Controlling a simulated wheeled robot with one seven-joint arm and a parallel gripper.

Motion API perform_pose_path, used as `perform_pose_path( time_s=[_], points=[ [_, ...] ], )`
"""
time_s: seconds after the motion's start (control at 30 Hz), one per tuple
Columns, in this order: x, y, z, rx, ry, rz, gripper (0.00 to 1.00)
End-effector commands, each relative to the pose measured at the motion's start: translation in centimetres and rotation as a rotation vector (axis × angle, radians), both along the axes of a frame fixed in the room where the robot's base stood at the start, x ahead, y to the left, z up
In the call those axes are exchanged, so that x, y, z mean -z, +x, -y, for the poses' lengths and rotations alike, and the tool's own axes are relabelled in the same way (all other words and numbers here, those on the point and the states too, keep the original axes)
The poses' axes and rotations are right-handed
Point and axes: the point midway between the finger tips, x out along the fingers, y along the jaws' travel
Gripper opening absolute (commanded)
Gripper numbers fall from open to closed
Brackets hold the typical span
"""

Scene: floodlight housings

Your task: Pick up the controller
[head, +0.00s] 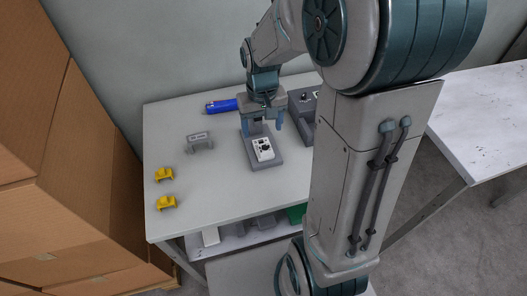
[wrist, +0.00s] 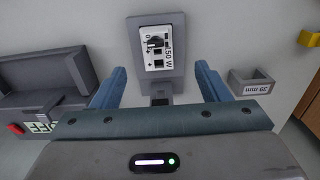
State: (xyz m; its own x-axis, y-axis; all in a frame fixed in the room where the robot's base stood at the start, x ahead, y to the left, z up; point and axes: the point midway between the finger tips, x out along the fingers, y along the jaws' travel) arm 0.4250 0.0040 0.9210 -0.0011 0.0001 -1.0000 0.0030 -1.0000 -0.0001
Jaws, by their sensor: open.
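The controller (head: 263,149) is a white block with a dark knob and small switches, seated on a grey base plate (head: 272,164) on the table. In the wrist view the controller (wrist: 155,46) shows a "50 W" mark and lies just beyond my fingertips, near the middle. My gripper (head: 263,127) hangs above the far part of the plate, pointing down. Its two blue fingers (wrist: 160,82) are spread wide with nothing between them.
A blue cylinder (head: 221,106) lies behind. A dark grey device (head: 301,112) stands close right of my gripper. Cardboard boxes (head: 62,180) flank the table's left side.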

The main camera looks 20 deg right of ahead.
Motion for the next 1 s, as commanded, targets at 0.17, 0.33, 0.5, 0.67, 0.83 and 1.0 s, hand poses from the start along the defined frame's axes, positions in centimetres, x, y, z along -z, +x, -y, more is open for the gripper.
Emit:
perform_pose_path(
  time_s=[0.17, 0.33, 0.5, 0.67, 0.83, 1.0],
  points=[
    [2.9, -0.1, 0.0, 0.000, 0.000, -0.003, 0.69],
    [3.9, -0.1, 0.1, 0.000, 0.000, -0.001, 0.69],
    [6.2, -0.7, 0.4, 0.001, 0.000, -0.004, 0.69],
    [8.3, -0.7, 0.5, 0.000, 0.000, -0.002, 0.69],
    [8.9, -0.7, 0.5, 0.000, 0.000, 0.001, 0.69],
    [8.8, -0.7, 0.4, 0.000, 0.000, 0.001, 0.64]
  ],
)
